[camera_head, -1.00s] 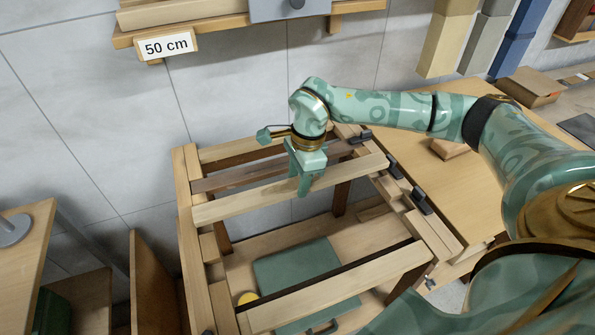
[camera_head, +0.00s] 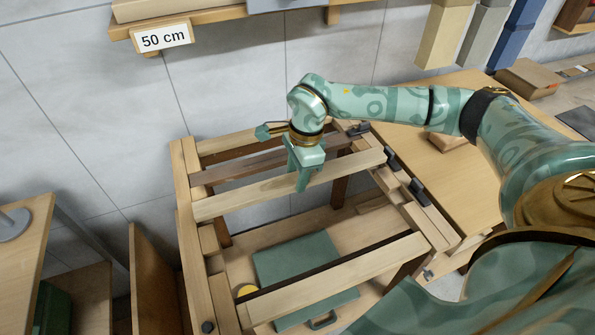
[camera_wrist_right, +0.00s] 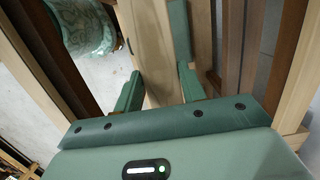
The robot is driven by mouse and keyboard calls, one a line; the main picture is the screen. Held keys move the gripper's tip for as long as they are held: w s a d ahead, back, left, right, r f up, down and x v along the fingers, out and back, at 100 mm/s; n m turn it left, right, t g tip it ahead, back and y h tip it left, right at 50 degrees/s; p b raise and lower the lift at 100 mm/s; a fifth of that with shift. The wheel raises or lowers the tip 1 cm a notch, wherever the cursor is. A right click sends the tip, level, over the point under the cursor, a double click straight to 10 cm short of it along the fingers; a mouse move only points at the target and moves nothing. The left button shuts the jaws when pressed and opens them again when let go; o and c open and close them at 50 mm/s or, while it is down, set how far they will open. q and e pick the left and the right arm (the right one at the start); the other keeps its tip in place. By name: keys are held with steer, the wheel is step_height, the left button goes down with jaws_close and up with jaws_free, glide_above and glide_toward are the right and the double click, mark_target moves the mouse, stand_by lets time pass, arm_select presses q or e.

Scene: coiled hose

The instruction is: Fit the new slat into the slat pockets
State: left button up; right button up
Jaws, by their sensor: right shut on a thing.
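The new slat (camera_head: 240,196) is a pale wooden board lying across the upper part of the wooden frame (camera_head: 186,190). My right gripper (camera_head: 302,182) is shut on it right of its middle. In the right wrist view the slat (camera_wrist_right: 160,35) passes between the two green fingers (camera_wrist_right: 160,86). Its left end is over the left rail and its right end is at the right rail, beside a dark clip (camera_head: 389,157). I cannot tell whether either end is seated in a pocket. Pale blocks (camera_head: 207,238) along the rails border the pockets. My left gripper is out of view.
A dark slat (camera_head: 225,174) lies behind the held one, and a pale slat (camera_head: 335,278) crosses the frame nearer me. A green case (camera_head: 297,258) lies on the shelf below. A wooden worktop (camera_head: 445,185) adjoins on the right, under my right arm.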

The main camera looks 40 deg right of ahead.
steer(key=shift+p, duration=0.5)
stand_by(1.0)
steer(key=shift+f+b, duration=0.6)
steer(key=shift+f, duration=1)
steer(key=o, duration=1.2)
steer(key=r+p, duration=0.1)
steer(key=r, duration=0.4)
steer(key=d+r+p, duration=0.1)
steer(key=r, duration=0.4)
steer(key=d+r+p, duration=0.1)
steer(key=r+p, duration=0.1)
steer(key=r, duration=0.4)
steer(key=shift+s+d, duration=0.15)
steer(key=shift+s, duration=0.15)
